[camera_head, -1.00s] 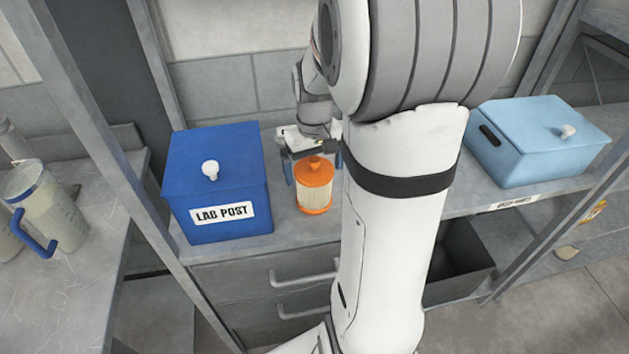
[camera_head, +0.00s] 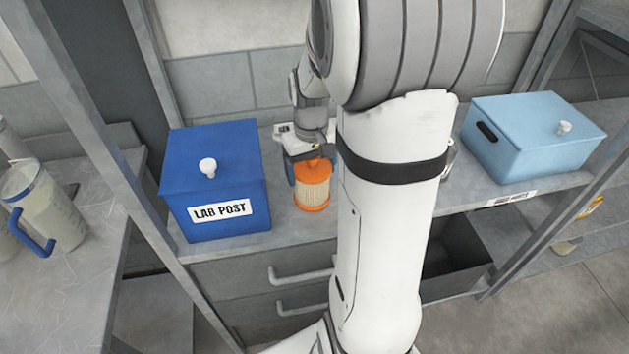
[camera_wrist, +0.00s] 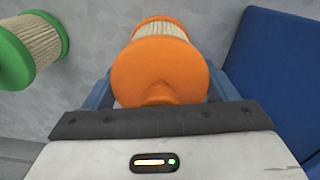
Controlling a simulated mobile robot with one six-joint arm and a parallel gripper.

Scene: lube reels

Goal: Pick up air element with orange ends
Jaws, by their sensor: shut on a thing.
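The air element with orange ends (camera_head: 312,187) stands upright on the grey shelf, a pale pleated cylinder between two orange caps. It also shows in the wrist view (camera_wrist: 160,70), its orange cap close to the camera. My gripper (camera_head: 309,172) is shut on it, with a blue finger on each side. In the wrist view the fingers (camera_wrist: 160,92) flank the orange cap. My arm covers part of the shelf to the right in the head view.
A blue lidded box marked LAB POST (camera_head: 214,185) stands close on the left. A green-ended element (camera_wrist: 35,47) is near in the wrist view. A light blue lidded box (camera_head: 533,137) stands further right. Drawers with handles (camera_head: 300,274) are below the shelf.

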